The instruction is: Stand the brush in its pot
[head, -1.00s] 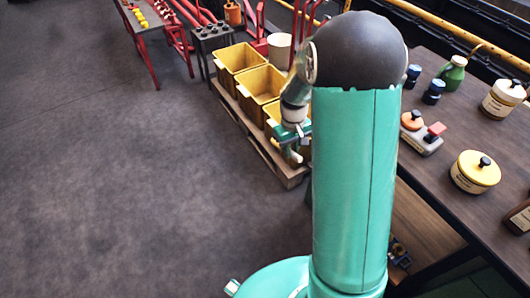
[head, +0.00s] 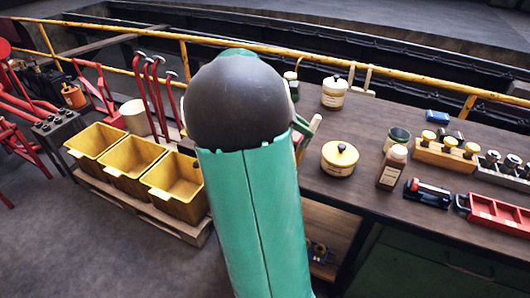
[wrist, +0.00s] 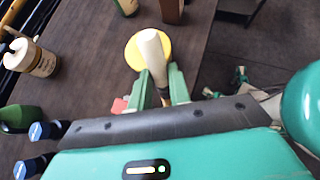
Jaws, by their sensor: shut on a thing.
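In the wrist view my gripper (wrist: 162,88) is shut on a slim thing with a pale cream rounded handle (wrist: 152,48), which looks like the brush. The handle points away from the jaws, over the bench and in front of a yellow-lidded tin (wrist: 135,52). Its other end is hidden by the jaws. In the head view the handle (head: 314,123) shows just right of my arm, tilted, above the bench; most of the gripper is hidden there. A dark green round container (head: 397,138) stands on the bench beyond the tin. I cannot tell if it is the pot.
Yellow bins (head: 133,172) stand left. In the wrist view, a green bottle (wrist: 20,119) lies left of the jaws.

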